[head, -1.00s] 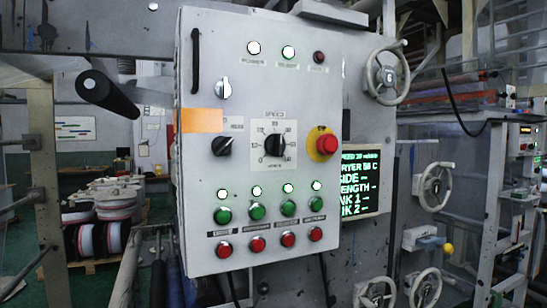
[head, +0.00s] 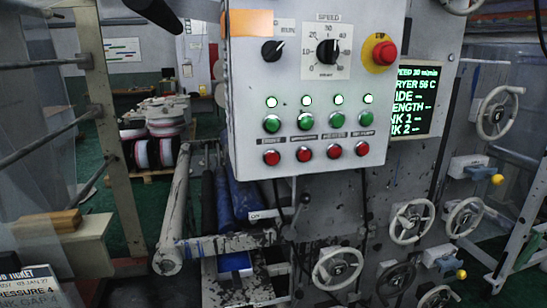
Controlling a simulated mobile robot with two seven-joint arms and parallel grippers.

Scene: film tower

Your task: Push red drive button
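The grey control panel (head: 238,150) fills the upper middle of the head view. Along its lower part is a row of several red buttons; the leftmost red button (head: 273,157) sits under the leftmost green button (head: 271,123), with a small dark label (head: 271,141) between them. The label lettering is too small to read surely, so I cannot tell by its text which red button is the drive one. Small lamps above the green buttons are lit. Neither of my grippers is in view, and nothing touches the panel.
A red mushroom button on a yellow disc (head: 384,53) and a speed dial (head: 327,51) are higher on the panel. A green-text display (head: 416,98) is to its right. Handwheels (head: 338,268) and rollers (head: 175,215) lie below. Wound reels (head: 155,135) stand at the left back.

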